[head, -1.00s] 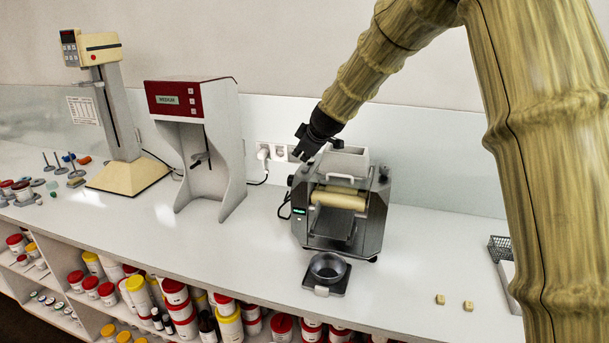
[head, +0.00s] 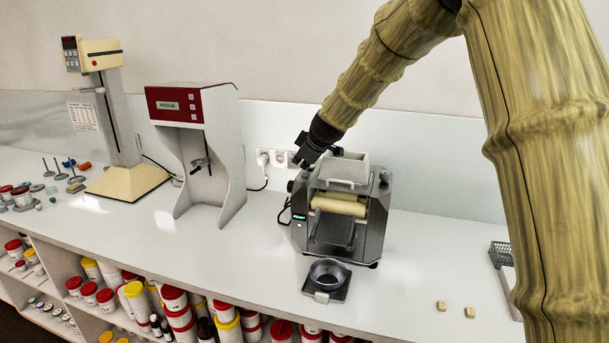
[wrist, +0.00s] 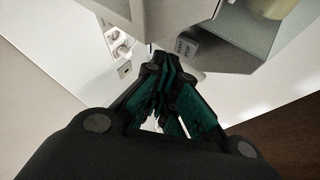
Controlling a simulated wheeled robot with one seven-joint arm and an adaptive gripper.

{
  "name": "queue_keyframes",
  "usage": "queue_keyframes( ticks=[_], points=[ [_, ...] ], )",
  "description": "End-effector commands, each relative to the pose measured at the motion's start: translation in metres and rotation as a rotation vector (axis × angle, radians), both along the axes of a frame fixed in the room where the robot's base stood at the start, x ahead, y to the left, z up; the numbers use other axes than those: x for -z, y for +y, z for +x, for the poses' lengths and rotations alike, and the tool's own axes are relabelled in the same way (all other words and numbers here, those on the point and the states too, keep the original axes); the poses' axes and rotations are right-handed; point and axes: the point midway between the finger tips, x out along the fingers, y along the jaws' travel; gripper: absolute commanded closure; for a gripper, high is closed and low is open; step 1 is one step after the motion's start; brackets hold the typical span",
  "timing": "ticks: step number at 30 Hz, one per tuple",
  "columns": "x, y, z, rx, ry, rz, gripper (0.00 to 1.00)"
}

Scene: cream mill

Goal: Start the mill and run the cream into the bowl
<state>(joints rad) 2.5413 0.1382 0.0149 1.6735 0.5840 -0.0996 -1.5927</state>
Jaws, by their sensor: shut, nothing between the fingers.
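The mill (head: 371,228) stands on the counter, a grey box with cream-coloured rollers (head: 339,204) and a white hopper (head: 344,168) on top. A small green display (head: 300,217) is lit on its front left. A dark metal bowl (head: 328,273) sits on a small dark plate in front of the mill. My gripper (head: 299,163) is at the mill's upper left, above its left side. In the wrist view my gripper's fingers (wrist: 167,75) are together, with the mill's edge just beyond them. Whether the fingertips touch the mill is unclear.
A red-topped mixer (head: 222,160) and a cream stand machine (head: 124,180) stand to the left. Wall sockets (head: 279,158) are behind the mill. Two small beige blocks (head: 442,307) and a wire basket (head: 499,253) lie right. The counter right of the mill is mostly clear.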

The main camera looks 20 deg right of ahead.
Motion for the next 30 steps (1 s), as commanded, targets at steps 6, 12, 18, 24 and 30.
queue_keyframes(
  ticks=[6, 12, 18, 24, 30],
  points=[
    [-0.0001, -0.0001, 0.0001, 0.0, 0.0, 0.0, 1.0],
    [0.0, 0.0, 0.0, 0.0, 0.0, 0.0, 1.0],
    [0.0035, 0.0001, -0.0005, -0.001, 0.0, -0.001, 1.0],
    [0.0087, 0.0004, -0.0016, 0.0, 0.0, 0.0, 1.0],
    [0.0081, 0.0004, -0.0016, -0.001, 0.0, -0.001, 1.0]
  ],
)
